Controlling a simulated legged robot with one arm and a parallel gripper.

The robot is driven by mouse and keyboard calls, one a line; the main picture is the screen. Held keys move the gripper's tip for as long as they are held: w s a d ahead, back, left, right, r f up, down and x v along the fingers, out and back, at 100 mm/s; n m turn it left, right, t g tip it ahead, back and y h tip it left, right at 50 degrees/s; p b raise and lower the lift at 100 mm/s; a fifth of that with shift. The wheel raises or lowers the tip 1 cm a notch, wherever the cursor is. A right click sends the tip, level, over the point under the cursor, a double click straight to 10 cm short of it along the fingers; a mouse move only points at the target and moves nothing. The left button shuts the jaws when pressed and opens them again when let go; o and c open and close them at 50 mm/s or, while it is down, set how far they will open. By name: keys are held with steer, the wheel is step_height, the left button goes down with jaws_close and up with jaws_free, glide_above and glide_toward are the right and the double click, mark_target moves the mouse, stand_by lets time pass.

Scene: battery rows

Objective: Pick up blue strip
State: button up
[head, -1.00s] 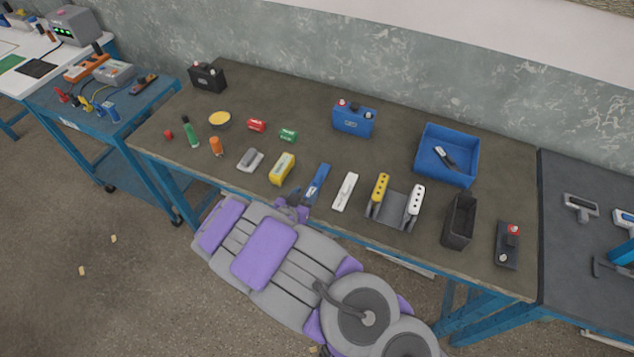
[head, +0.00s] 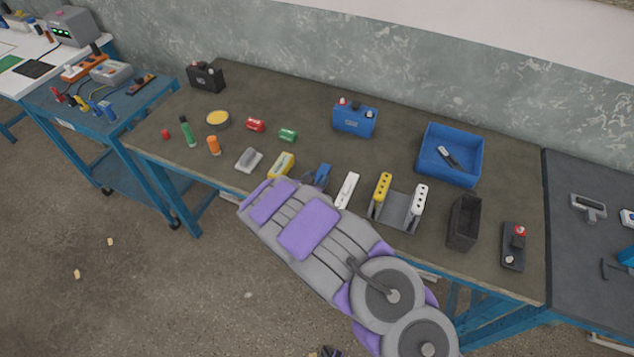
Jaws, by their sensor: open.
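The blue strip (head: 323,172) lies on the near part of the brown table (head: 400,135), between a yellow item and a white strip. Its near end is hidden behind my arm. My gripper (head: 308,182) is at the end of my grey and purple arm, close to the strip. Only a small dark part of it shows, and the arm covers the rest. It is open. I cannot tell whether its fingers are around the strip or beside it.
A yellow item (head: 282,164) is left of the strip, and a white strip (head: 347,190) is right. Further right are a grey holder (head: 396,213) with yellow and white upright pieces and a black bin (head: 464,222). A blue battery (head: 354,119) and blue tray (head: 449,181) stand behind.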

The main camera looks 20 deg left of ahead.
steer(key=c, duration=0.7)
